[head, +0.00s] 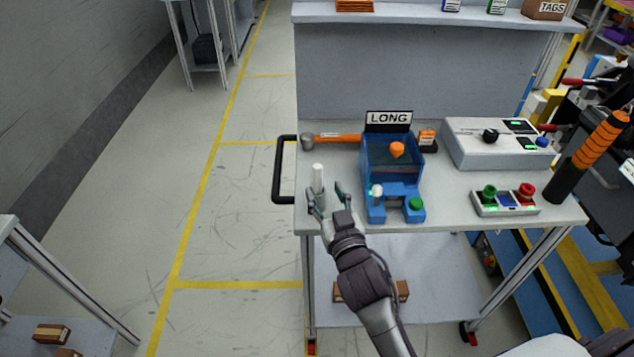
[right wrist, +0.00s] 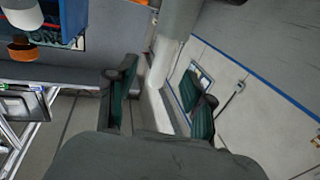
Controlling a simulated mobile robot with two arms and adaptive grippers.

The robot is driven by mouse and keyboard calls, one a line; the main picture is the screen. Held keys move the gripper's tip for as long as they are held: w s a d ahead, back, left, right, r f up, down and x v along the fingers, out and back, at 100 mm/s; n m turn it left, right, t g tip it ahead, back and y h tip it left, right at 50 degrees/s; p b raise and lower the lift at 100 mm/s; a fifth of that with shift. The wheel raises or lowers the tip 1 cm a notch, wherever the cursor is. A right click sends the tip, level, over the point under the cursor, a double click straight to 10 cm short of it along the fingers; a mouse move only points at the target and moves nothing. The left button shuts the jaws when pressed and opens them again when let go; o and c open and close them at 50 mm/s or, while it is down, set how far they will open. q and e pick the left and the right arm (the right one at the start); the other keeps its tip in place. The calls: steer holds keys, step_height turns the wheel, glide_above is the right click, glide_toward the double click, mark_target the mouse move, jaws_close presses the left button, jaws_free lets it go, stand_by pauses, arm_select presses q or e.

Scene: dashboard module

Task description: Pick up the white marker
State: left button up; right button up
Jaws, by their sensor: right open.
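My left gripper is not in view.
A grey control box (head: 497,145) and a button panel (head: 505,203) are farther right. A black handle (head: 278,170) sticks out at the bench's left edge (head: 300,222).

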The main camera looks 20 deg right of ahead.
mark_target(319, 182)
steer(key=w+p, duration=0.1)
steer(key=w, duration=0.4)
steer(key=shift+w+a, duration=0.1)
steer(key=shift+w, duration=0.25)
steer(key=shift+s, duration=0.1)
jaws_close()
